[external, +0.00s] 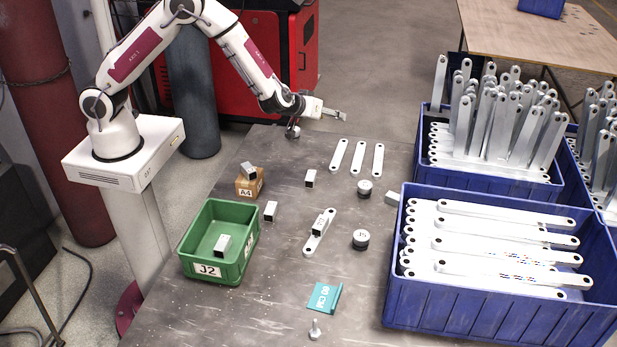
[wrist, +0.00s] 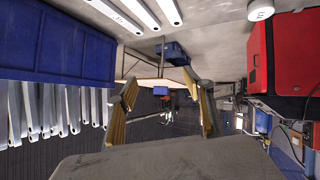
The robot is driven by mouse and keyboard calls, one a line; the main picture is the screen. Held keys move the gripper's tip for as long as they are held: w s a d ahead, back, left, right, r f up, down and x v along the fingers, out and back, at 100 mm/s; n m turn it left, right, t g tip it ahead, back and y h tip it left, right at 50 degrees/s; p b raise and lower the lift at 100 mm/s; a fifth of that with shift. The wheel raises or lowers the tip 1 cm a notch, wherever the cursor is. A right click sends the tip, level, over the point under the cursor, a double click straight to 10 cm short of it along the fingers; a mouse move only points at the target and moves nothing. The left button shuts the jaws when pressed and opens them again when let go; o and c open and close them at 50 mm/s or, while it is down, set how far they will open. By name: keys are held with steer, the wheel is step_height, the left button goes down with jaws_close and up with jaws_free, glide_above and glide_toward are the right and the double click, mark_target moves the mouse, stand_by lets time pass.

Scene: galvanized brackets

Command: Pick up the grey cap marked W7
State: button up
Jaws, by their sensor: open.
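Three round grey caps stand on the table in the external view. One cap (external: 293,132) is at the far edge, just below my wrist. It seems to be the pale cap at the top of the wrist view (wrist: 261,9). Another cap (external: 365,187) is mid-table, and a third cap (external: 360,240) nearer the front seems to read J5. I cannot read W7 on any of them. My gripper (external: 338,115) is open and empty above the far edge, pointing right, apart from every cap. Its two fingers also show spread in the wrist view (wrist: 167,100).
A blue crate of flat brackets (external: 500,312) and a blue crate of upright brackets (external: 490,184) stand right. A green J2 bin (external: 200,267) is left. Loose brackets, small blocks, an A4 box (external: 249,188), a teal angle piece (external: 323,297) and a bolt (external: 314,331) lie between.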

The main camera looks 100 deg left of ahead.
steer(key=s+a+f+n+g+y, duration=0.1)
steer(key=s+a+f+g, duration=0.1)
steer(key=s+f, duration=0.2)
steer(key=s+a+f+n+g+y, duration=0.1)
steer(key=s+a+f+g, duration=0.2)
steer(key=s+f, duration=0.1)
steer(key=s+a+f+n+g+y, duration=0.1)
steer(key=s+a+f+g, duration=0.1)
steer(key=s+f, duration=0.3)
steer(key=shift+s+a+f, duration=0.1)
steer(key=shift+s+a, duration=0.15)
steer(key=shift+s, duration=0.15)
steer(key=shift+s+f+g, duration=0.3)
steer(key=shift+s+g, duration=0.3)
steer(key=shift+a, duration=0.2)
steer(key=shift+x, duration=1.15)
steer(key=shift+a, duration=0.1)
steer(key=shift+w+x, duration=0.2)
steer(key=shift+x, duration=1.05)
steer(key=shift+w+x, duration=0.25)
steer(key=shift+x, duration=1)
steer(key=shift+f, duration=0.15)
